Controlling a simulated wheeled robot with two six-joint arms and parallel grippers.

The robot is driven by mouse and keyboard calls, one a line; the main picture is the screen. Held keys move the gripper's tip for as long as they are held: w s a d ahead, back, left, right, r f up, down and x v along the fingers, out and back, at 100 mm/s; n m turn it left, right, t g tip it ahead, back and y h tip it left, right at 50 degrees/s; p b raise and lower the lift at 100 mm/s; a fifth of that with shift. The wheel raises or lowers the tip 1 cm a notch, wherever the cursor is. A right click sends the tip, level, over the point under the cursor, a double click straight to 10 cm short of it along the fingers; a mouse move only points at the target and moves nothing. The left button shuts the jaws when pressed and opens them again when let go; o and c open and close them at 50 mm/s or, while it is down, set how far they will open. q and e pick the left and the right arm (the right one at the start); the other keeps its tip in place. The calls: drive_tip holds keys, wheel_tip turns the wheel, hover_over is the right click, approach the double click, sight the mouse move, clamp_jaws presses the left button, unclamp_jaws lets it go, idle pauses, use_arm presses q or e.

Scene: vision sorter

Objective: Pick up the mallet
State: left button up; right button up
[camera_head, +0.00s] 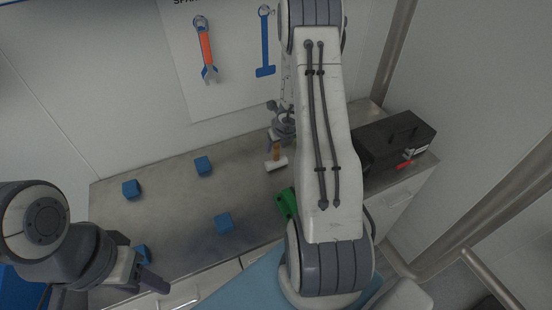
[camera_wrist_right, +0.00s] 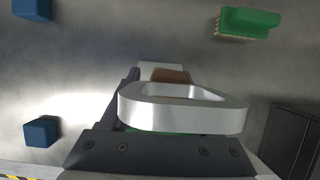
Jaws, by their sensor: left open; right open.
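The mallet (camera_head: 276,163) lies on the metal bench in the head view, with a pale head and a brown-orange handle. In the right wrist view its pale head (camera_wrist_right: 161,69) and brown handle (camera_wrist_right: 171,76) show partly, behind a silver loop that hides the rest. My right gripper (camera_head: 281,133) is open near the mallet, just beyond its handle end in the head view; I cannot tell the height between them. My left gripper (camera_head: 150,270) is open and empty over the bench's front left, away from the mallet.
Several blue cubes (camera_head: 204,166) are spread over the bench. A green brush (camera_head: 287,203) lies beside my right arm; it also shows in the right wrist view (camera_wrist_right: 250,22). A black toolbox (camera_head: 395,140) stands at the right end. A tool board (camera_head: 230,75) hangs on the wall.

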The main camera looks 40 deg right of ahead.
sight(278, 146)
drive_tip(key=shift+x, duration=1.55)
drive_tip(key=shift+s+d, duration=0.1)
clamp_jaws()
drive_tip(key=shift+r, duration=0.1)
drive_tip(key=shift+r+p, duration=0.3)
drive_tip(key=shift+r, duration=0.25)
drive_tip(key=s+d+r+p, duration=0.3)
drive_tip(key=s+d+r, duration=0.2)
drive_tip(key=s+r, duration=0.4)
drive_tip(key=shift+s+d+r, duration=0.15)
drive_tip(key=shift+s+r, duration=0.25)
drive_tip(key=shift+s, duration=0.25)
